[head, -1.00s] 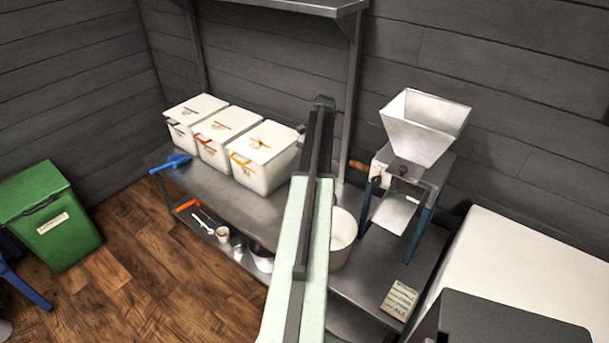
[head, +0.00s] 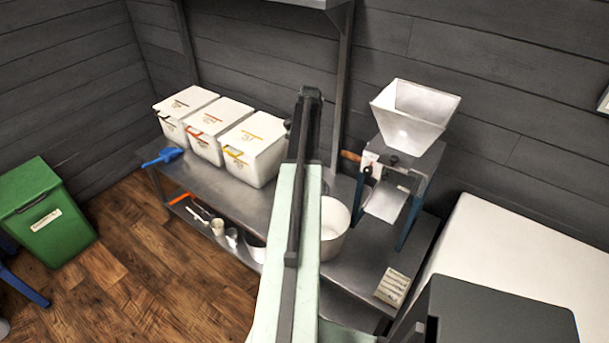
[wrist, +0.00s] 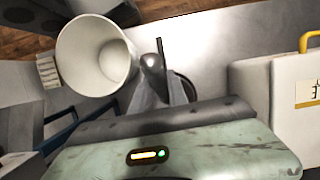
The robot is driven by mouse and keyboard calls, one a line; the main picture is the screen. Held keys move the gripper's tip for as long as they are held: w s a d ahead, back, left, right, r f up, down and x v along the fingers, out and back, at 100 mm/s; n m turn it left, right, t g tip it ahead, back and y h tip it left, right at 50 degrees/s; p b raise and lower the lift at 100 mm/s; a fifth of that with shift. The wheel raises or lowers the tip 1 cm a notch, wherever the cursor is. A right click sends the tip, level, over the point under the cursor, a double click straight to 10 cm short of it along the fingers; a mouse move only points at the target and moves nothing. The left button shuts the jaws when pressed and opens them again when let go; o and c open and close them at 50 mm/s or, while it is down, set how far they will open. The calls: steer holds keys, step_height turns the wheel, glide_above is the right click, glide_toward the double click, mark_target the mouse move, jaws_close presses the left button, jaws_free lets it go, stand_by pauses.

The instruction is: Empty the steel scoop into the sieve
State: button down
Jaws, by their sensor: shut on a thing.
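In the wrist view my gripper (wrist: 160,93) is shut on a small grey metal piece, which looks like the steel scoop (wrist: 152,65). Its contents cannot be made out. The gripper is beside a white bucket (wrist: 80,60), over the steel table. In the head view my arm hides the gripper and scoop; the white bucket (head: 334,238) stands just right of the arm. A dark curved rim (wrist: 190,88) shows partly behind the gripper; I cannot tell whether it is the sieve. No sieve is clearly seen.
Three lidded white bins (head: 220,136) and a blue scoop (head: 163,157) stand on the left of the steel table (head: 205,182). A mill with a hopper (head: 414,118) stands at right, with a card (head: 392,286) near it. Small utensils (head: 217,227) lie on the lower shelf.

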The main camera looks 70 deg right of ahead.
steer(key=h, duration=0.1)
steer(key=a+r+h+p, duration=0.1)
steer(key=h, duration=0.1)
steer(key=shift+a+r+g, duration=0.25)
steer(key=shift+a+g, duration=0.05)
steer(key=h, duration=0.3)
steer(key=g+h, duration=0.1)
steer(key=shift+a+r, duration=0.2)
steer(key=shift+a, duration=0.1)
steer(key=shift+w+r+h+b, duration=0.1)
steer(key=shift+r+h+b, duration=0.05)
steer(key=shift+h+b, duration=0.4)
steer(key=shift+w+d+r+h, duration=0.1)
steer(key=shift+d+r+h, duration=0.15)
steer(key=shift+d+h, duration=0.1)
steer(key=shift+w+a, duration=0.1)
